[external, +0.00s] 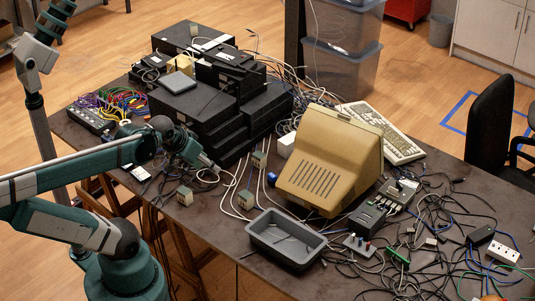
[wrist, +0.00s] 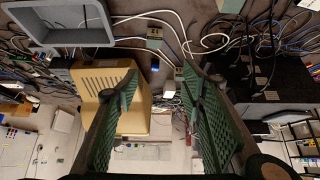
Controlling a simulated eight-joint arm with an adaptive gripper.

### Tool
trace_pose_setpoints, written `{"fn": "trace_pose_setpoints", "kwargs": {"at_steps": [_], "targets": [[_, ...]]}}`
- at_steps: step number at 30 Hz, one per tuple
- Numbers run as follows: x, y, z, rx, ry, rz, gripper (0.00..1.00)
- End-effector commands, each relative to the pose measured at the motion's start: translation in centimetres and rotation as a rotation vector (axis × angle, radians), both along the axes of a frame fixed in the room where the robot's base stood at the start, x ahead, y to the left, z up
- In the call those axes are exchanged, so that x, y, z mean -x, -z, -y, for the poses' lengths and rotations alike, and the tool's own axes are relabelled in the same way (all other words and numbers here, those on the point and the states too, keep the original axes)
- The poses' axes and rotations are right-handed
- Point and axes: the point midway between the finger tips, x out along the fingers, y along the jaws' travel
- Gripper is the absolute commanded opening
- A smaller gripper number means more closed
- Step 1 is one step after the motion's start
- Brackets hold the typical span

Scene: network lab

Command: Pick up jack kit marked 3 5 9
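In the wrist view, one jack box (wrist: 154,38) lies beyond my fingertips among white cables, and another (wrist: 180,75) is partly hidden by the right finger. My gripper (external: 208,164) is above the table, left of the boxes near the tray. Its fingers are spread and empty in the wrist view (wrist: 160,80).
A beige monitor (external: 328,160) stands mid-table, with a grey tray (external: 258,244) in front. Stacked black devices (external: 208,109) rise behind my gripper. A keyboard (external: 385,132) lies behind the monitor. Loose cables cover much of the table, especially at the right.

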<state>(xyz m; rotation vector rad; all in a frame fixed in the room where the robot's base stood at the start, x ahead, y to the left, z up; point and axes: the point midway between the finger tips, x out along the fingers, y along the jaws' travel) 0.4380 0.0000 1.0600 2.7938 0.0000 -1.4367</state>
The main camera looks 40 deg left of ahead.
Motion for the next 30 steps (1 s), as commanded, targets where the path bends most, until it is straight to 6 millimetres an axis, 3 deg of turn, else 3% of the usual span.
{"fn": "trace_pose_setpoints", "kwargs": {"at_steps": [30], "targets": [[-0.79, -0.48, -0.11, -0.019, 0.025, -0.012, 0.41]]}}
